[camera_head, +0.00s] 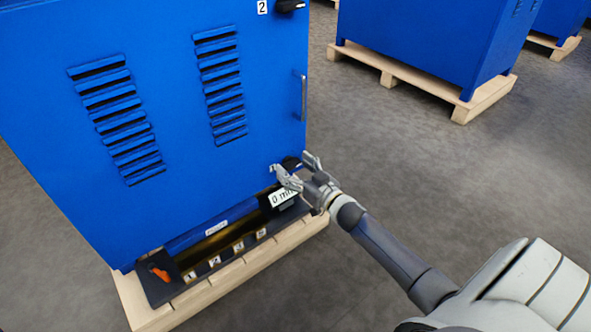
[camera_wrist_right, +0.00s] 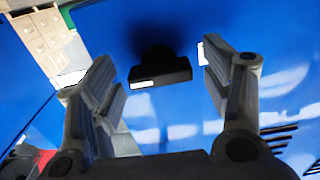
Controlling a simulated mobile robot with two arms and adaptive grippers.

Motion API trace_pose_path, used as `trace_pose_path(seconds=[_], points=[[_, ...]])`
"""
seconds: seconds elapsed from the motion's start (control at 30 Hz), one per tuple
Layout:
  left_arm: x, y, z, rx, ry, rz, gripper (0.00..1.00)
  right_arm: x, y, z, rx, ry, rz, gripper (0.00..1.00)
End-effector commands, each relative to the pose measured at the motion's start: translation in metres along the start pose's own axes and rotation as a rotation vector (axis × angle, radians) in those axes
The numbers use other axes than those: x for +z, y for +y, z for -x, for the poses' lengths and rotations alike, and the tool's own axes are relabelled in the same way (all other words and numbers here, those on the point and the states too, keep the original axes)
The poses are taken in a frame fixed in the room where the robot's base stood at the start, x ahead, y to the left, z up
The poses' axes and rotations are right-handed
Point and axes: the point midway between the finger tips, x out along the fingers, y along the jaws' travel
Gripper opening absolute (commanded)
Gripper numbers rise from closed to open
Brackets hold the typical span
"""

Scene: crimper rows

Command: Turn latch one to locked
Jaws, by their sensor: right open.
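Latch one (camera_head: 290,162) is a small black knob low on the right edge of the blue cabinet door (camera_head: 185,150), mostly hidden by my fingers in the head view. In the right wrist view, the latch (camera_wrist_right: 160,68) is a dark round base with a black bar across it and a white mark near the bar's left end. My right gripper (camera_head: 294,165) is open at the latch. In the wrist view its two fingers (camera_wrist_right: 157,80) stand on either side of the bar, with gaps showing between. My left gripper is not in view.
A second black latch (camera_head: 290,6), beside label 2 (camera_head: 262,7), is at the top right of the door. A metal handle (camera_head: 302,97) sticks out between them. Below is an open tray with an orange-red switch (camera_head: 158,272) on a wooden pallet (camera_head: 240,272).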

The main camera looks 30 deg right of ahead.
Motion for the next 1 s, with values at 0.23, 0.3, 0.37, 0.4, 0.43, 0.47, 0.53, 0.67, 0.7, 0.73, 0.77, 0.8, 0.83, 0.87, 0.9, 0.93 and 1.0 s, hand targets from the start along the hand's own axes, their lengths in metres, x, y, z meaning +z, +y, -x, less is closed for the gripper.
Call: trace_pose_path(seconds=[0.23, 0.3, 0.37, 0.4, 0.43, 0.47, 0.53, 0.67, 0.7, 0.73, 0.77, 0.8, 0.83, 0.87, 0.9, 0.93, 1.0], points=[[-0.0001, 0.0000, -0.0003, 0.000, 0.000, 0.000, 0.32, -0.0001, 0.0000, 0.0002, 0.000, 0.000, 0.000, 0.60], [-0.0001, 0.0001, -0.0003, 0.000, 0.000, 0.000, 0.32, 0.0000, 0.0000, 0.0003, 0.000, 0.000, 0.000, 0.51], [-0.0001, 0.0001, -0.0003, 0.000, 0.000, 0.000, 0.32, 0.0000, 0.0000, 0.0003, 0.000, 0.000, 0.000, 0.43], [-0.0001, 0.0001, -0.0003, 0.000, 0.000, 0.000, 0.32, 0.0000, 0.0000, 0.0003, 0.000, 0.000, 0.000, 0.38], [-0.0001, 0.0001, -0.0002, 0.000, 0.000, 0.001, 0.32, 0.0000, 0.0000, 0.0003, 0.000, 0.000, 0.000, 0.34], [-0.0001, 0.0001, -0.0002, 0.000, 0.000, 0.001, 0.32, 0.0000, -0.0001, 0.0003, 0.000, 0.000, 0.000, 0.30], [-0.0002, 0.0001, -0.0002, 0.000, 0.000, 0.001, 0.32, 0.0000, -0.0001, 0.0004, 0.000, 0.000, 0.000, 0.26], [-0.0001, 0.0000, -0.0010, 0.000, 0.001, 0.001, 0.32, -0.0003, -0.0002, 0.0004, 0.000, 0.000, 0.006, 0.26], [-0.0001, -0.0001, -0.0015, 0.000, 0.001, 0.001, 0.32, -0.0004, -0.0002, 0.0004, 0.000, 0.000, 0.012, 0.26], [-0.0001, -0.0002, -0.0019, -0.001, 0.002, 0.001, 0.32, -0.0006, -0.0002, 0.0004, 0.000, 0.000, 0.018, 0.26], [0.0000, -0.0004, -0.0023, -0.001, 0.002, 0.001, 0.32, -0.0007, -0.0002, 0.0004, 0.000, 0.000, 0.026, 0.26], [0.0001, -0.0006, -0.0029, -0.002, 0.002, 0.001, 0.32, -0.0010, -0.0002, 0.0004, 0.000, 0.000, 0.038, 0.26], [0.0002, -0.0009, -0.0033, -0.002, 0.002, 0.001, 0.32, -0.0012, -0.0002, 0.0004, 0.000, 0.001, 0.049, 0.26], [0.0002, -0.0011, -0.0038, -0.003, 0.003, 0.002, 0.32, -0.0014, -0.0002, 0.0003, 0.000, 0.001, 0.063, 0.26], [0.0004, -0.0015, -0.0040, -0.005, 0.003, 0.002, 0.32, -0.0018, -0.0002, 0.0003, 0.001, 0.001, 0.081, 0.26], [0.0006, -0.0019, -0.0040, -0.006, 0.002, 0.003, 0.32, -0.0021, -0.0002, 0.0002, 0.001, 0.001, 0.099, 0.26], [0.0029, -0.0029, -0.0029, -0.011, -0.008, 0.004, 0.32, -0.0027, 0.0000, 0.0002, 0.002, 0.001, 0.144, 0.26]])
